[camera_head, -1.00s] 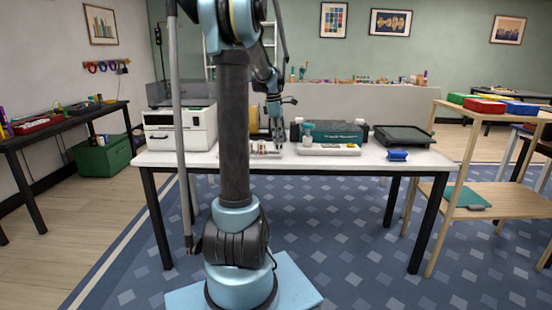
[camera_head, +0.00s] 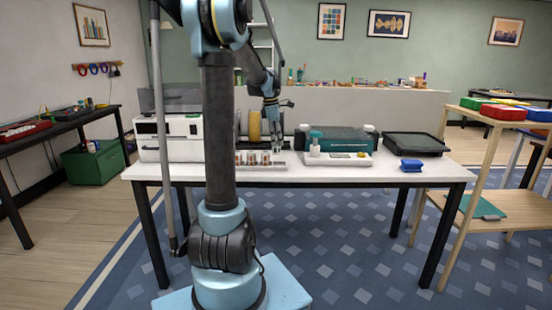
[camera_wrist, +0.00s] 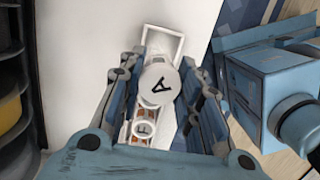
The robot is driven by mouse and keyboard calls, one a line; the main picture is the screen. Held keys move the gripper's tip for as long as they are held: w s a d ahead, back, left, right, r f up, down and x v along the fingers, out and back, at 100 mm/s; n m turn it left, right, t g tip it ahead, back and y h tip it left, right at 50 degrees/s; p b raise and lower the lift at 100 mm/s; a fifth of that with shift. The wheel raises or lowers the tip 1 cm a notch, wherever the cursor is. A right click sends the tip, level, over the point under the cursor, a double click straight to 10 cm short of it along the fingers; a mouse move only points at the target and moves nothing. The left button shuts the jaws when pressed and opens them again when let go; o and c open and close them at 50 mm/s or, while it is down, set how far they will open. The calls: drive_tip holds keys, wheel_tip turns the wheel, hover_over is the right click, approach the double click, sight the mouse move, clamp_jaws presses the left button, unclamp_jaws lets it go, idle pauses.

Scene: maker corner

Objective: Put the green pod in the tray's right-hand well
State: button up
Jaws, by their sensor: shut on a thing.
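My gripper (camera_wrist: 160,95) is shut on a pod with a round white lid marked A (camera_wrist: 159,83). The pod's sides are hidden between the fingers, so I cannot tell its colour. Below it in the wrist view is a white tray (camera_wrist: 166,33) with a loop-like end. A pale label marked F (camera_wrist: 143,129) and brownish parts show near the fingers. In the head view my gripper (camera_head: 275,142) points down over the white table, beside a low white holder with brownish items (camera_head: 260,159). The wells cannot be made out clearly.
A white machine (camera_head: 171,138) and a yellow spool (camera_head: 255,126) are left and behind.

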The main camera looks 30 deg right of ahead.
sight(279, 152)
drive_tip(key=shift+s+d+f, duration=0.1)
drive_tip(key=shift+d+f, duration=0.15)
drive_tip(key=shift+f, duration=0.35)
drive_tip(key=shift+s+d+f, duration=0.1)
drive_tip(key=shift+d+f, duration=0.1)
drive_tip(key=shift+f, duration=2.35)
drive_tip(key=o, duration=1)
drive_tip(key=shift+f, duration=0.1)
drive_tip(key=shift+o, duration=0.2)
